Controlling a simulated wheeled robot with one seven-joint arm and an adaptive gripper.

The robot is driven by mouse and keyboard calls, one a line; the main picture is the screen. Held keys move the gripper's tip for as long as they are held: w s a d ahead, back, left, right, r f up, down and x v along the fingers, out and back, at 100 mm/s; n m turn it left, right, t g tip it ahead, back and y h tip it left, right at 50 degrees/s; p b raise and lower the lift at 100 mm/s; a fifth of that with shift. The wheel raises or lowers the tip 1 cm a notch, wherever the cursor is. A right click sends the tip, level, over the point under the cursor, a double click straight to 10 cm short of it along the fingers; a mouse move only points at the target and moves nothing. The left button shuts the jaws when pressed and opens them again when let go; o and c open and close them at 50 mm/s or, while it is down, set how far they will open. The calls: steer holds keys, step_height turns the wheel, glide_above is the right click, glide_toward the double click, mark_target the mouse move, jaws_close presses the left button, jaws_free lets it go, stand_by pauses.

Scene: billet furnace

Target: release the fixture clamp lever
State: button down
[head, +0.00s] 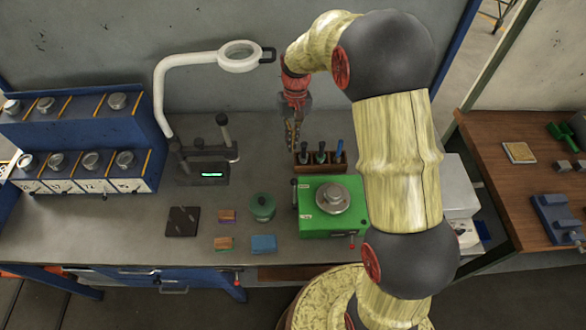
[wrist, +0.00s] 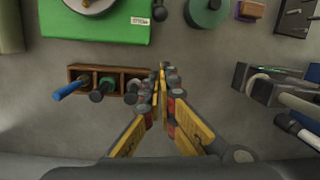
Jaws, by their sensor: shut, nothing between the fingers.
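A dark fixture (head: 203,172) with a small lit display stands on the bench left of centre. An upright dark-knobbed lever (head: 224,132) rises from it; I cannot tell for sure that this is the clamp lever. In the wrist view the fixture (wrist: 268,86) is at the right, with a dark-ended handle (wrist: 296,130) near it. A green box (head: 329,222) with a round metal top also bears a dark upright lever (head: 294,192) and a small red-tipped lever (head: 352,243).
A wooden rack (head: 318,163) with several handled tools stands just right of my gripper. A white-armed magnifier (head: 195,62) arches over the fixture. A green pot (head: 262,206), small blocks and a dark plate (head: 183,221) lie in front. Bare bench separates fixture and rack.

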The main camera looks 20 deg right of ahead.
steer(key=s+a+f, duration=0.1)
steer(key=s+f, duration=0.3)
steer(key=f, duration=0.4)
steer(key=shift+s+a, duration=0.25)
steer(key=shift+s, duration=0.15)
steer(key=shift+s, duration=0.1)
